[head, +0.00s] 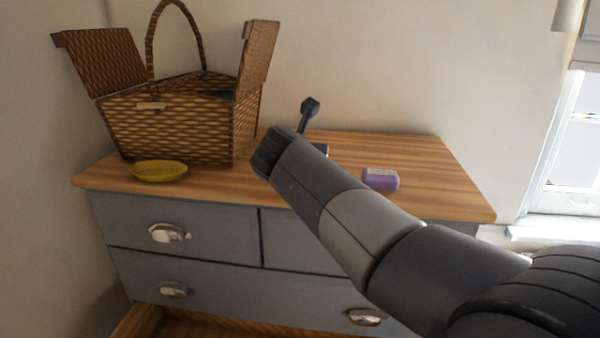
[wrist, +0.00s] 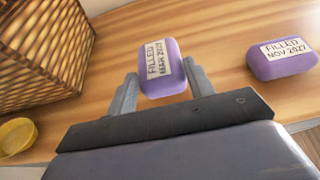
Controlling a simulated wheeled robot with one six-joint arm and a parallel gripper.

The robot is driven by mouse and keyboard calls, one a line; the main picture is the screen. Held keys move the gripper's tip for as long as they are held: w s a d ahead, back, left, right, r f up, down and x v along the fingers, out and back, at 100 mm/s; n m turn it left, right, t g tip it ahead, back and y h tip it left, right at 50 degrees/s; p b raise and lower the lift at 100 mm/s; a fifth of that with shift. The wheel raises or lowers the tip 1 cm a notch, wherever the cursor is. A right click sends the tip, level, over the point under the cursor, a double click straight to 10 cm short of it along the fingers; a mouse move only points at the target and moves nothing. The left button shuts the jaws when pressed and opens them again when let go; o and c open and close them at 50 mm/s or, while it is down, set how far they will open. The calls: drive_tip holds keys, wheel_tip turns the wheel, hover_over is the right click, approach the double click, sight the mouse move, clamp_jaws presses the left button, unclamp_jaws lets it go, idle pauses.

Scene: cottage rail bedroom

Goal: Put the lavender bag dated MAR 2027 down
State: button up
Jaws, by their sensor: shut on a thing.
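The lavender bag labelled FILLED MAR 2027 (wrist: 161,68) is a small purple block with a white label. In the wrist view it sits between the two fingers of my gripper (wrist: 160,88), which is shut on it. Whether it touches the wooden top below is hard to tell. In the head view my arm hides the bag and most of the gripper. A second purple bag, labelled FILLED NOV 2027 (wrist: 282,59), lies on the top to the right, apart from my gripper. It also shows in the head view (head: 380,179).
The grey dresser has a wooden top (head: 435,185). A wicker basket (head: 170,125) with raised lids stands at its left, with a yellow dish (head: 158,171) in front. The dish shows in the wrist view (wrist: 17,136) too. Bare wood lies around the NOV bag.

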drive_tip(key=shift+f+b, duration=0.35)
drive_tip(key=shift+f, duration=1.6)
drive_tip(key=shift+f, duration=0.15)
drive_tip(key=o, duration=0.9)
drive_tip(key=shift+o, duration=0.2)
drive_tip(key=shift+s+r, duration=0.15)
drive_tip(key=shift+r, duration=0.05)
drive_tip(key=v, duration=1.1)
drive_tip(key=shift+s+r+b, duration=0.2)
drive_tip(key=shift+s+b, duration=0.15)
drive_tip(key=shift+b, duration=0.1)
drive_tip(key=shift+a, duration=0.1)
